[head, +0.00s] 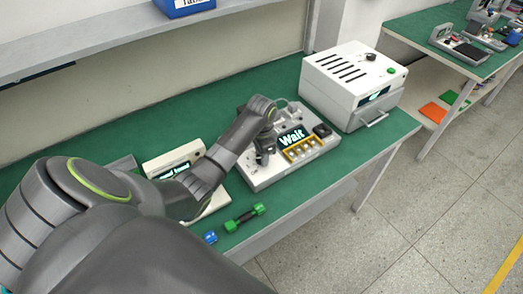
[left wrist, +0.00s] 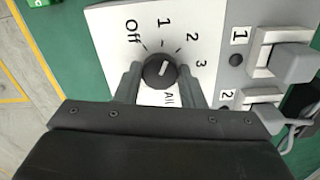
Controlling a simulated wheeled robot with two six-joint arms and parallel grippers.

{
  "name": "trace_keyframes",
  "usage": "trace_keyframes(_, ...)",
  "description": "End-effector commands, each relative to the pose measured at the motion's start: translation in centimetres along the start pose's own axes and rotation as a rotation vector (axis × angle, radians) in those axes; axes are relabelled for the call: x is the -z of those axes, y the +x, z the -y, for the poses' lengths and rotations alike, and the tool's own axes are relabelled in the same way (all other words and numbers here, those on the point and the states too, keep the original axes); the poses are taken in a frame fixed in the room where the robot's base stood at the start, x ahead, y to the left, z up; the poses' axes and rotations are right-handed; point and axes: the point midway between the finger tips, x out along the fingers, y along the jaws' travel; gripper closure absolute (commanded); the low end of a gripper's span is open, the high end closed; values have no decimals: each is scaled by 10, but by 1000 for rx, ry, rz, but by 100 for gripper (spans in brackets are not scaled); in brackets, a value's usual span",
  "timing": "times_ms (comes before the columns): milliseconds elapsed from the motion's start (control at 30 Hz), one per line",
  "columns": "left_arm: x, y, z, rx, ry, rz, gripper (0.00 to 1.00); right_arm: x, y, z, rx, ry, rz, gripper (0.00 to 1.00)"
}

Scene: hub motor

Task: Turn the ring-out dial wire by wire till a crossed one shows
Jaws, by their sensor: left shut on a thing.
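The ring-out tester (head: 262,178) is a pale box on the green bench, with a lit screen (head: 291,137) reading "Wait". In the left wrist view its round black dial (left wrist: 160,71) has a white pointer and is ringed by the marks Off, 1, 2, 3 and All. My left gripper (head: 263,154) is over the tester's left part and hides the dial in the head view. In the left wrist view its fingers (left wrist: 159,73) are shut on the dial's sides. My right gripper is not in view.
A white oven-like box (head: 352,80) stands to the right of the tester. A small display unit (head: 173,160) is partly behind my left arm. A green dumbbell-shaped part (head: 244,217) and a blue piece (head: 211,237) lie near the front edge. Numbered clamps (left wrist: 285,50) sit beside the dial.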

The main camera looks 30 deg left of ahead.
Motion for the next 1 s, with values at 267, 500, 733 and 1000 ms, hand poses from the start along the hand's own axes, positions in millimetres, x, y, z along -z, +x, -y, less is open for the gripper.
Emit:
trace_keyframes(267,0,-4,0,0,215,-1,87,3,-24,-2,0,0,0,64)
trace_keyframes(500,1,-3,0,1,352,-3,87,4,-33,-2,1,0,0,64)
trace_keyframes(733,1,-1,0,1,420,-3,87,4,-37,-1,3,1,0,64)
trace_keyframes(1000,1,-1,0,2,436,-4,87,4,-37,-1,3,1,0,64)
